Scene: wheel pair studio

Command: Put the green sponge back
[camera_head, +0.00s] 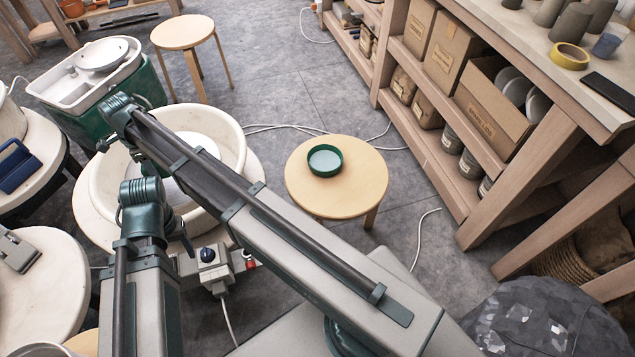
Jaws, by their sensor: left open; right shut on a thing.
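I cannot make out the green sponge in this view. A round, shallow green dish (325,160) sits on a light wooden stool (362,190) and looks empty. My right arm reaches across the picture from the lower right to the upper left. My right gripper (104,143) is beside the white basin, largely hidden by its own wrist. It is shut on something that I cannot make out. My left gripper (186,246) is lower, over the near side of the pottery wheel, open and mostly hidden behind its wrist.
A cream wheel basin (232,136) stands under my arms, with a green tub with a white sink top (90,78) behind it. A second stool (182,33) stands at the back. Shelves (455,125) with boxes line the right. Cables cross the open floor.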

